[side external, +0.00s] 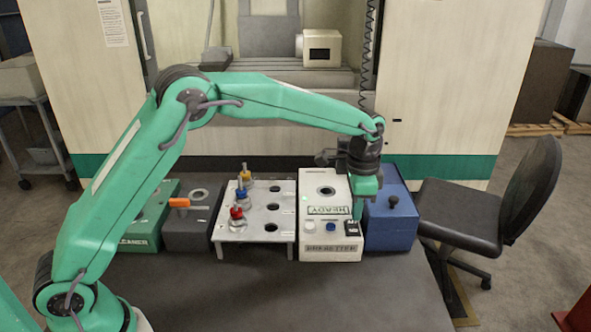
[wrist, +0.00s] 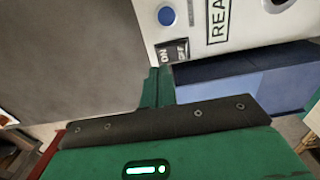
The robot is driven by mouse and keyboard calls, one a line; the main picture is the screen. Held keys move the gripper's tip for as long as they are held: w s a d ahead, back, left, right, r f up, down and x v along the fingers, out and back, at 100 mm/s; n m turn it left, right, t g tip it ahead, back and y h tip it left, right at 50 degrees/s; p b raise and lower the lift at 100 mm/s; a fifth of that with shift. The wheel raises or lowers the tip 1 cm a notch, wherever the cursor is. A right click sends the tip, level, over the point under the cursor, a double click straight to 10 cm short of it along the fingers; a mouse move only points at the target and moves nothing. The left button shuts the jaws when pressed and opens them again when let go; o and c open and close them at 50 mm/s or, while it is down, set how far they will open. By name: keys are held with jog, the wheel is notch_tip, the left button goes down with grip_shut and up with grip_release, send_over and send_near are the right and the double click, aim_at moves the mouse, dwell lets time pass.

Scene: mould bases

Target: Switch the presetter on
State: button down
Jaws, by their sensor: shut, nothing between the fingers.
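The presetter (side external: 312,190) is a white box with a round socket on top, a READY panel, a white button and a blue button (side external: 330,226). Its black rocker switch (side external: 352,229) is at the front right corner. In the wrist view the switch (wrist: 172,52) shows ON and OFF marks, and the blue button (wrist: 166,16) lies beyond it. My gripper (side external: 357,212) is shut and empty, pointing down just at the switch. In the wrist view its green fingertips (wrist: 158,76) end at the switch's near edge. I cannot tell whether they touch or which way the rocker is tilted.
A blue box with a black knob (side external: 391,215) stands close on the right. A grey rack (side external: 256,237) with red, blue and yellow-topped holders stands on the left, then a dark block with an orange handle (side external: 182,203) and a green cleaner (side external: 140,236). The bench front (side external: 300,295) is clear.

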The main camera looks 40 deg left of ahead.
jog(key=shift+r, duration=1.45)
jog(key=s+a+r+n+t, duration=0.2)
jog(key=s+a+r, duration=0.35)
jog(key=s, duration=0.25)
jog(key=s+a+r+n+t, duration=0.1)
jog(key=s+a+r+n, duration=0.25)
jog(key=s+r, duration=0.35)
jog(key=s+a+f+n+t, duration=0.1)
jog(key=s+a, duration=0.2)
jog(key=s, duration=0.5)
jog(key=s+a+f+n+t, duration=0.1)
jog(key=s+a+f+n, duration=0.1)
jog(key=s, duration=0.6)
jog(key=shift+s+a+t, duration=0.15)
jog(key=shift+a+t, duration=0.15)
jog(key=shift+a, duration=0.15)
